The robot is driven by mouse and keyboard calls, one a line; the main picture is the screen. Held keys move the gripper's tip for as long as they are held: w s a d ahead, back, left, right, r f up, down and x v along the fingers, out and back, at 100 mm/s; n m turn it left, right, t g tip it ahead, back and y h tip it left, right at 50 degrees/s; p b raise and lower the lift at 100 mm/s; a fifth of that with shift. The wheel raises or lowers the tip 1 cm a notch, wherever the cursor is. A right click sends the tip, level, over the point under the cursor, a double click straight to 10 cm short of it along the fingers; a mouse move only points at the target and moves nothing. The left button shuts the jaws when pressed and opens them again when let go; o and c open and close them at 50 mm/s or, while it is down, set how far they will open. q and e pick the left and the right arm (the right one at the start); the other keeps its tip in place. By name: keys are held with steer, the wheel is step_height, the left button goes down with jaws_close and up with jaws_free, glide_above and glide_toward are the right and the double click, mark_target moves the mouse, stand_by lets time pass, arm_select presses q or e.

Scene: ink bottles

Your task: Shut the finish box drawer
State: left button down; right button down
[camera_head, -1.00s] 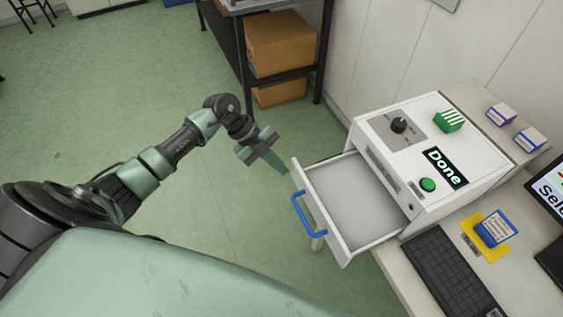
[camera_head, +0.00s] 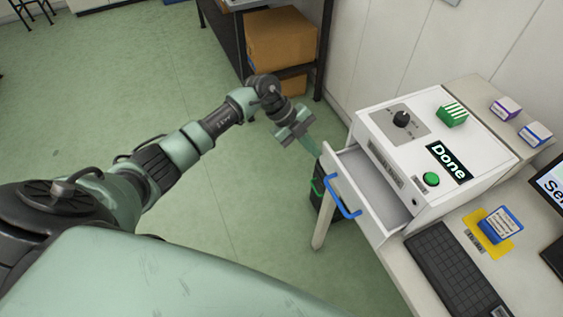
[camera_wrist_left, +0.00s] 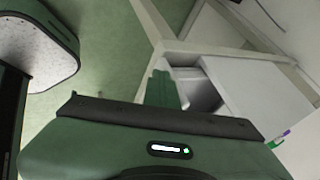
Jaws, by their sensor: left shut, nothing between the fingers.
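The finish box (camera_head: 437,150) is a white cabinet marked "Done" on the desk at the right. Its drawer (camera_head: 369,191), with a blue handle (camera_head: 343,200), is partly pulled out and looks empty inside. My left gripper (camera_head: 314,149) is shut and empty, its fingers at the upper left corner of the drawer front. Contact is hard to tell. In the left wrist view the green fingers (camera_wrist_left: 161,90) are together in front of the white drawer (camera_wrist_left: 200,88). My right gripper is not in view.
On the box are a dark knob (camera_head: 401,119), a green striped carton (camera_head: 453,114) and a green button (camera_head: 431,179). A black keyboard (camera_head: 455,272) lies in front of it. A dark bin (camera_head: 325,200) stands below the drawer.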

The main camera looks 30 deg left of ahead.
mark_target(345, 150)
arm_select(q)
steer(key=w+d, duration=0.1)
steer(key=w, duration=0.1)
steer(key=w+d+b, duration=0.1)
steer(key=w+d, duration=0.1)
steer(key=w+d+b, duration=0.1)
steer(key=w, duration=0.1)
steer(key=shift+d+f, duration=0.1)
steer(key=shift+d, duration=0.2)
steer(key=shift+r, duration=0.2)
steer(key=shift+d, duration=0.1)
